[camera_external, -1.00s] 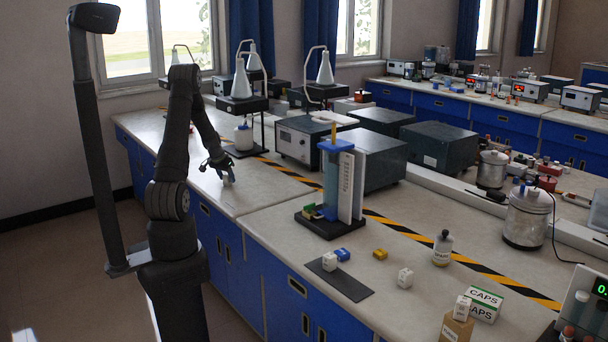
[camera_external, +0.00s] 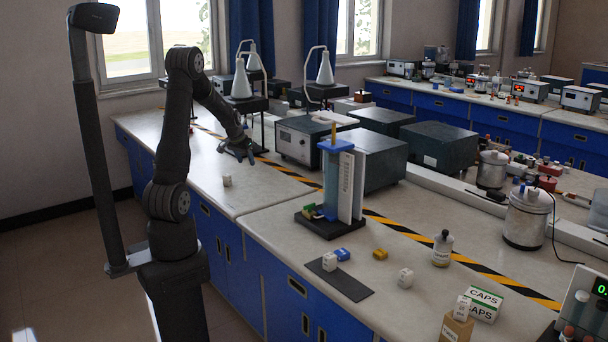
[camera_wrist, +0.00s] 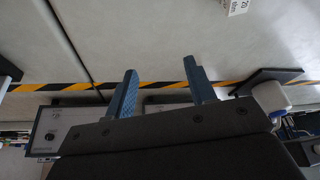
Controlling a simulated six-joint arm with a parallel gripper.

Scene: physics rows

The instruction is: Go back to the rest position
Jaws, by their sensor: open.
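My gripper (camera_external: 244,153) is above the left part of the light bench top (camera_external: 270,190) in the external view. In the wrist view its two blue fingers (camera_wrist: 160,85) are spread apart with nothing between them. A white block with printed text (camera_wrist: 238,6) shows at the top edge of the wrist view.
A blue and white stand (camera_external: 346,185) on a dark base is to the right. Small blocks, a dark mat (camera_external: 340,281) and a bottle (camera_external: 442,248) lie nearer. The bench's left part is mostly clear.

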